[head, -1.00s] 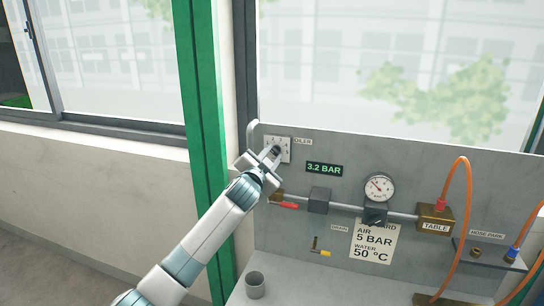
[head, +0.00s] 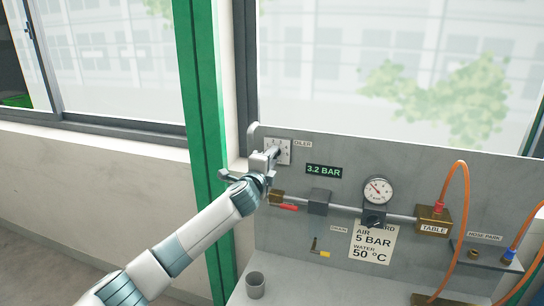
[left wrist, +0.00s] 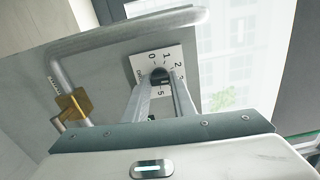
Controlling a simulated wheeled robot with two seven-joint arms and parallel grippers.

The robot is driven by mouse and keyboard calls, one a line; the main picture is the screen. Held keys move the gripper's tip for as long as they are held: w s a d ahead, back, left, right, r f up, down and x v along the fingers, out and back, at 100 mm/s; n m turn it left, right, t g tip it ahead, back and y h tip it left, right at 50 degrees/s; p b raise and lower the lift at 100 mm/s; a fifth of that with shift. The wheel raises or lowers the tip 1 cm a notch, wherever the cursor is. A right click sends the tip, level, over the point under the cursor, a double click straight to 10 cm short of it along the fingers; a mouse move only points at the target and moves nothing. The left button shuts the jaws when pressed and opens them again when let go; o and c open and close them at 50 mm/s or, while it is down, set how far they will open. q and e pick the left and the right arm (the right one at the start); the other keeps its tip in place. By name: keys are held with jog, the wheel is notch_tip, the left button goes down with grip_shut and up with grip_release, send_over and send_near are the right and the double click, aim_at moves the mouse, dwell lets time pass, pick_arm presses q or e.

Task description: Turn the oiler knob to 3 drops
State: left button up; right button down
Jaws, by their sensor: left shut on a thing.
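The oiler plate (head: 286,146) is a small white square dial at the upper left of the grey panel, beside an OILER label. In the left wrist view the dial plate (left wrist: 176,62) shows 0, 1, 2 and 5 around a dark round knob (left wrist: 159,74). My left gripper (head: 274,151) reaches the dial from the left, its fingers pointing at the plate. In the left wrist view its two fingers (left wrist: 161,86) are on either side of the knob, shut on it. They hide part of the dial, and I cannot read the knob's pointer. My right gripper is out of view.
A grey bent tube (left wrist: 120,37) runs close beside the dial. A red-handled valve (head: 288,207) and pipe lie below, with a gauge (head: 379,189) to the right. A grey cup (head: 255,285) stands on the ledge.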

pick_arm(q)
jog(key=shift+m+p, duration=0.4)
jog(key=shift+m, duration=1.1)
jog(key=o, duration=1.1)
jog(key=shift+c, duration=0.2)
jog(key=shift+s, duration=0.1)
jog(key=b+v, duration=0.6)
jog(key=v, duration=1.1)
